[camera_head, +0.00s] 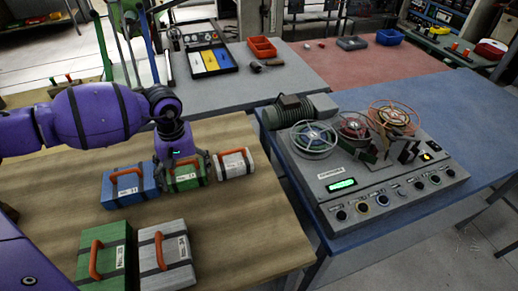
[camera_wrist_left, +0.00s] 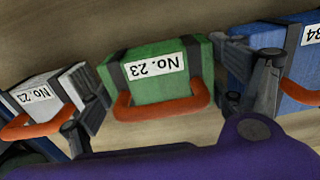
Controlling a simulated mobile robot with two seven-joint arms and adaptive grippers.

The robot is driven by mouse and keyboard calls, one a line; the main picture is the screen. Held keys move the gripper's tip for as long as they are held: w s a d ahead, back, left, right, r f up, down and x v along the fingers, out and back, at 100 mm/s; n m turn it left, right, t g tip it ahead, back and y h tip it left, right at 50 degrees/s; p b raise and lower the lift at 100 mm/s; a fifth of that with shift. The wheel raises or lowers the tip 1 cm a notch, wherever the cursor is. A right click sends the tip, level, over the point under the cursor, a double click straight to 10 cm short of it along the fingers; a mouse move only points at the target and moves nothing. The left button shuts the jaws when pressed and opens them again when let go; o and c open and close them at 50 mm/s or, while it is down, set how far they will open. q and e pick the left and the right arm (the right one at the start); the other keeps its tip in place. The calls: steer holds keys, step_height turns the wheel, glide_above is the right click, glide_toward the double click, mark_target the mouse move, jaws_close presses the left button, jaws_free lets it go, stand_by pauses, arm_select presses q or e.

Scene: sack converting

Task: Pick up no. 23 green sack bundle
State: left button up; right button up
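The green sack bundle no. 23 (camera_head: 187,181), small with a dark strap, a white label and an orange handle, lies on the wooden table top. It also shows in the middle of the left wrist view (camera_wrist_left: 150,90), its label reading No. 23. My left gripper (camera_head: 184,168) comes down over it from above. In the left wrist view the gripper's fingers (camera_wrist_left: 165,95) are apart, one at each side of the bundle, close to its ends. I cannot tell whether they touch it. My right gripper is not in view.
A blue bundle (camera_head: 122,190) and a small white bundle (camera_head: 231,164) stand close on either side. A larger green bundle (camera_head: 105,261) and a grey-white bundle (camera_head: 171,262) lie nearer. A machine with reels (camera_head: 390,205) stands on the blue table at right. Wood between the rows is bare.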

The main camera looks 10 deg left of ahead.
arm_select(q)
steer(key=shift+c, duration=1.4)
